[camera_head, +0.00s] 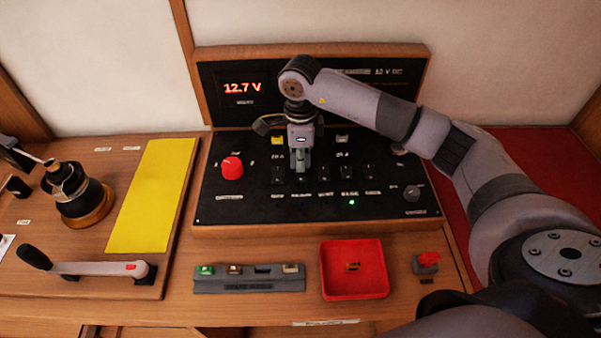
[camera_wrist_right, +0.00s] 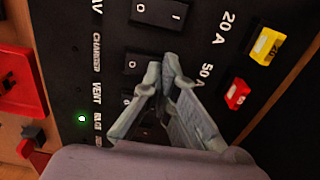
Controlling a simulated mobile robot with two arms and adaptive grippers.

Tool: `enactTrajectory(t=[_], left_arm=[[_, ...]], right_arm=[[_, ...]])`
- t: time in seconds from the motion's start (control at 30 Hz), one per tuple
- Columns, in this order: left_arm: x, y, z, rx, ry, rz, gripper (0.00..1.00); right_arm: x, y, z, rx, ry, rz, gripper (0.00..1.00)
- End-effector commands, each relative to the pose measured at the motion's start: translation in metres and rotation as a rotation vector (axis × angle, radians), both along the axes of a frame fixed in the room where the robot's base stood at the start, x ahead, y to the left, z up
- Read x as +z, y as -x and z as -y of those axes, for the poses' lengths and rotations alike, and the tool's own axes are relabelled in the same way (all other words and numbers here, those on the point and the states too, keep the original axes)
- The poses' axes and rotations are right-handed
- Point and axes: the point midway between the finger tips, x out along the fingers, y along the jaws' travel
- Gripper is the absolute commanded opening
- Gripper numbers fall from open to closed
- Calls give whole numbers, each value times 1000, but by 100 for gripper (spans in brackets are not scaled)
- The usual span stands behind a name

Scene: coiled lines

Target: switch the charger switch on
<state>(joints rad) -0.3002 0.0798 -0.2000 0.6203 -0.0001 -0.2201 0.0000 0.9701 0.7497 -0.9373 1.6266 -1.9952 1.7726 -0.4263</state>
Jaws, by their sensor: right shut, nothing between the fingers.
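The charger switch (camera_wrist_right: 134,63) is a black rocker above the label CHARGER in the right wrist view. Its end marked 0 shows; the other end is hidden by the fingertips, so I cannot tell its position. In the head view it sits in the row of rockers on the black panel (camera_head: 225,205), behind or beside my right gripper (camera_head: 300,168). My right gripper also shows in the wrist view (camera_wrist_right: 162,75), shut and empty, with its fingertips at or just over the charger switch. I cannot tell whether they touch. My left gripper is not in view.
A red knob (camera_head: 232,168) stands left of the switches. A green light (camera_head: 351,202) glows under the row. In front are a grey fuse rack (camera_head: 248,286), a red tray (camera_head: 352,292) and a red lever (camera_head: 427,260). A yellow mat (camera_head: 152,195) and winch (camera_head: 78,190) are at left.

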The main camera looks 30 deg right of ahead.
Motion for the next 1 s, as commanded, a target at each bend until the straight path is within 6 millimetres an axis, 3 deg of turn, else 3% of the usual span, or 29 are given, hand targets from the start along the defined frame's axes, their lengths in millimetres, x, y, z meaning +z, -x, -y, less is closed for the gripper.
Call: enactTrajectory(t=[0.27, 1.0], left_arm=[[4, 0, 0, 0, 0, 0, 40], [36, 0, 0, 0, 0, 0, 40]], right_arm=[[6, 0, 0, 0, 0, 0, 0], [65, 0, 0, 0, 0, 1, 0]])
